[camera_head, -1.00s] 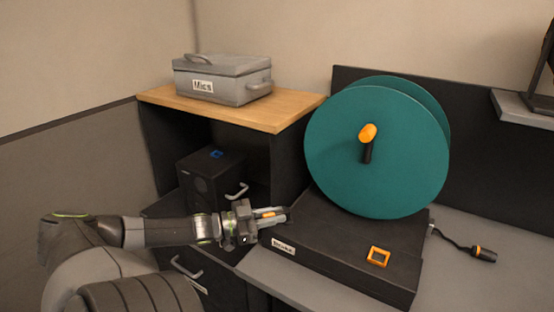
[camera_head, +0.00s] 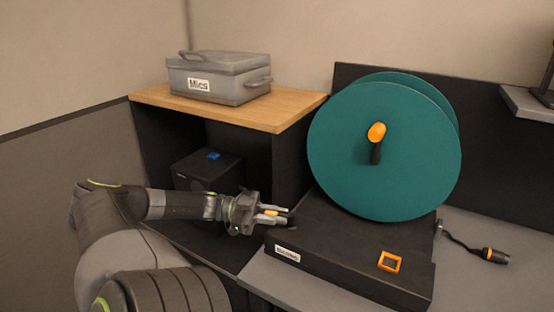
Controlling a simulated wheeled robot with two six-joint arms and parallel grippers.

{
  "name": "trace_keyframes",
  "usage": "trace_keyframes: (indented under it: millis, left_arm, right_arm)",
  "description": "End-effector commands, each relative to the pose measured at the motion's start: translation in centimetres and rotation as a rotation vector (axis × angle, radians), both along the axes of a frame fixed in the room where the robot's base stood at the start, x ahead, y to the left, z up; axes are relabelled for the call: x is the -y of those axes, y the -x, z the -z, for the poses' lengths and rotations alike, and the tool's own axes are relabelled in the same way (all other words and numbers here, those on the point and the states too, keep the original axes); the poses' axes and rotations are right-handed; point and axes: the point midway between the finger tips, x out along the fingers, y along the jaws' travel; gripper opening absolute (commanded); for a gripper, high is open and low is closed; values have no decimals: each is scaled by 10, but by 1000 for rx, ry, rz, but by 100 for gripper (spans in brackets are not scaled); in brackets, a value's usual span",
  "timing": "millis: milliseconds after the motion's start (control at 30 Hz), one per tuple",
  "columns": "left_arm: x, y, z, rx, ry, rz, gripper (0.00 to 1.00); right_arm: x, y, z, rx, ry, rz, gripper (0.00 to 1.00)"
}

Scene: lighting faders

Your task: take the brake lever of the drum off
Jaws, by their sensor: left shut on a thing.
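The drum (camera_head: 345,165) is a large teal reel with an orange-and-black crank handle (camera_head: 377,133), standing on a black base (camera_head: 335,250). My left gripper (camera_head: 280,216) is at the base's left end, shut on the brake lever (camera_head: 271,213). The lever's orange part shows between the fingers. Its dark root meets the base near the fingertips and is partly hidden. A white label (camera_head: 287,253) on the base's front is too blurred to read surely. My right gripper is out of view.
A cable with a dark connector (camera_head: 488,255) lies on the grey table (camera_head: 480,285) at right. A grey "Mics" case (camera_head: 220,80) stands on a wooden-topped cabinet (camera_head: 290,112), with a black box (camera_head: 205,172) inside.

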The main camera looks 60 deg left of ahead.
Motion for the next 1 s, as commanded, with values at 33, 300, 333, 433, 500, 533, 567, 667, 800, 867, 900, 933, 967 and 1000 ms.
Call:
trace_keyframes:
  millis: [33,300,333,433,500,533,567,667,800,867,900,933,967,1000]
  left_arm:
    - [-2,-2,6,2,-4,27,0]
    - [-5,-5,4,2,-1,142,0]
    - [-5,-6,4,2,-2,152,0]
    - [-6,-7,3,3,-1,187,0]
    - [-6,-8,3,2,-1,209,0]
    - [-6,-8,3,2,0,218,0]
    - [-6,-8,3,2,0,229,0]
    - [-7,-9,3,3,1,257,0]
    - [-7,-10,2,3,0,290,0]
    - [-8,-10,2,2,1,302,0]
    - [-8,-10,2,1,0,309,0]
    - [-8,-11,1,2,0,313,0]
    - [-8,-11,1,2,-1,317,0]
    - [-8,-11,1,1,0,322,0]
  right_arm:
    - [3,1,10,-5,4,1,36]
    - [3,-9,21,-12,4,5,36]
    - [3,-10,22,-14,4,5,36]
    - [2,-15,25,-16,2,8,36]
    - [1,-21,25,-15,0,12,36]
    - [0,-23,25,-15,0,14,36]
    - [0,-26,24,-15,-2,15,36]
    - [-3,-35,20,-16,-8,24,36]
    - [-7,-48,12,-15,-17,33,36]
    - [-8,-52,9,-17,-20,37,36]
    - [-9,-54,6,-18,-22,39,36]
    - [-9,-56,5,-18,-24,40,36]
    - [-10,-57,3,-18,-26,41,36]
    - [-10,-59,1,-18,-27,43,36]
